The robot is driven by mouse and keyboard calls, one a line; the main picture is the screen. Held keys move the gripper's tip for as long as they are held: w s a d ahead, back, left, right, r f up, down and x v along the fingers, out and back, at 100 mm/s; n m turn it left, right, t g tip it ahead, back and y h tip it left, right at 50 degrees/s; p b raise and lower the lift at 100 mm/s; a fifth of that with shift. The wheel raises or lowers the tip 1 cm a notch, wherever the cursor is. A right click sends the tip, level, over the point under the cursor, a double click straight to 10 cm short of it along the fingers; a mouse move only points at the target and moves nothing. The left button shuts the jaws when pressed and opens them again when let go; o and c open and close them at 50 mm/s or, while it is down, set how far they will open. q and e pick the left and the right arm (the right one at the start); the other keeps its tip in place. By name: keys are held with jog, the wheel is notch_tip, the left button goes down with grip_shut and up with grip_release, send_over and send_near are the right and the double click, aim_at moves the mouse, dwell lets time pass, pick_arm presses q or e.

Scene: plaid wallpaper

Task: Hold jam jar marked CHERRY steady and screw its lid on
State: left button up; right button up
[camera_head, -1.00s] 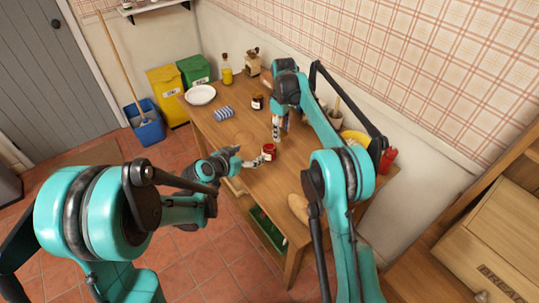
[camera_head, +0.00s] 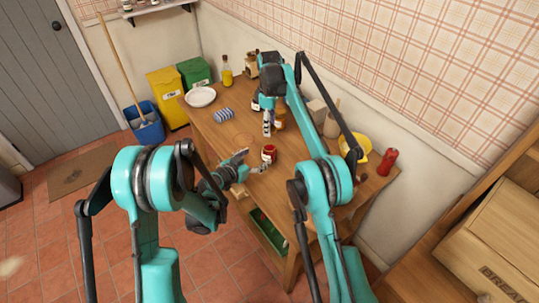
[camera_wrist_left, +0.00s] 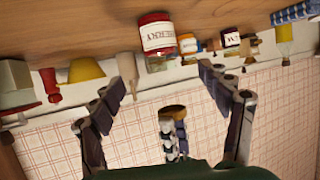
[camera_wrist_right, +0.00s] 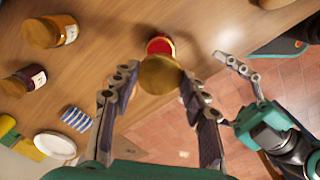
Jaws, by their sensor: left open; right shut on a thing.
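The CHERRY jam jar (camera_head: 269,152), red with a white label, stands on the wooden table. Its label reads inverted in the left wrist view (camera_wrist_left: 158,38), and its top looks uncovered there. My left gripper (camera_head: 251,162) is open beside the jar; in the left wrist view its fingers (camera_wrist_left: 166,76) are spread wide, with the jar beyond them. My right gripper (camera_head: 267,133) is above the jar, shut on the gold lid (camera_wrist_right: 158,74). The lid (camera_wrist_left: 172,111) is apart from the jar's mouth. In the right wrist view it partly covers the jar (camera_wrist_right: 160,46).
Other jars stand on the table, one amber (camera_wrist_right: 50,31) and one dark (camera_wrist_right: 24,80). A striped cloth (camera_head: 224,115), a white plate (camera_head: 201,97) and an oil bottle (camera_head: 227,72) are farther back. A yellow bowl (camera_head: 363,145) and red bottle (camera_head: 387,161) stand at right.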

pick_arm(q)
jog(key=x, duration=1)
jog(key=shift+w+d+f, duration=0.1)
jog(key=shift+w, duration=0.05)
grip_shut()
pick_arm(e)
send_over(270, 145)
jog(key=shift+w+f, duration=0.15)
jog(key=shift+f, duration=2.35)
jog(key=shift+f, duration=0.9)
jog(key=shift+f, duration=0.55)
